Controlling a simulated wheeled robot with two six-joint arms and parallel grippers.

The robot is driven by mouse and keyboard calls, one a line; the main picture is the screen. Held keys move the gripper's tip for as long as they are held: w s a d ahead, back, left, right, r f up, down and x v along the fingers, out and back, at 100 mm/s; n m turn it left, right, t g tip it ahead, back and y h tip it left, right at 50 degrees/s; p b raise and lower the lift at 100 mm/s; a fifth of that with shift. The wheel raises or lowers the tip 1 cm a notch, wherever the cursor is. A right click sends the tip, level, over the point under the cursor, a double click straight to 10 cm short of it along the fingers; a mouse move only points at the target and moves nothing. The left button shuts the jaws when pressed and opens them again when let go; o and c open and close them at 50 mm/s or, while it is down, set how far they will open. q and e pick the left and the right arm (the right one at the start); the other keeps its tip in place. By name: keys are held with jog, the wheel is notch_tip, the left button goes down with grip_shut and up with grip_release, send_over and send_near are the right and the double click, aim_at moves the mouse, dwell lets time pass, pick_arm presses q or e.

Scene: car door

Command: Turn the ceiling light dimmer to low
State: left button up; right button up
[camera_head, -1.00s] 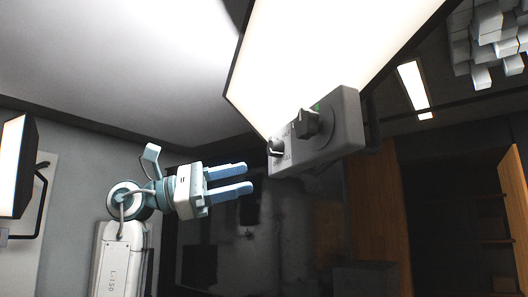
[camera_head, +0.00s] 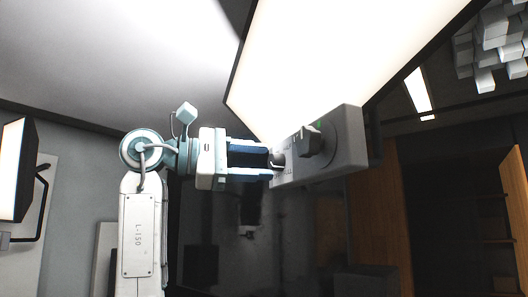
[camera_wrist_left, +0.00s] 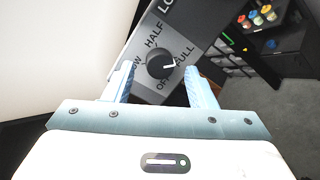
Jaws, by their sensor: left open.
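The dimmer is a grey control box (camera_head: 335,145) at the lower corner of the bright ceiling light panel (camera_head: 330,50). The dial's white mark points right, near FULL. My left gripper (camera_head: 268,162) is open, its tips at the near end of the box. In the left wrist view its fingers (camera_wrist_left: 160,84) stand on either side of the dial; contact cannot be told. My right gripper is not in view.
A larger dark knob (camera_head: 308,141) with a green mark sits farther along the box. A second lit panel (camera_head: 14,165) stands at the far left. Wooden shelving (camera_head: 502,215) is at the right. The wrist view shows a dark rack with coloured items (camera_wrist_left: 262,18).

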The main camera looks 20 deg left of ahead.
pick_arm(q)
jog(key=shift+x, duration=0.8)
jog(key=shift+c, duration=0.4)
jog(key=c, duration=0.9)
jog(key=shift+f+n, duration=0.1)
jog(key=shift+n, duration=0.2)
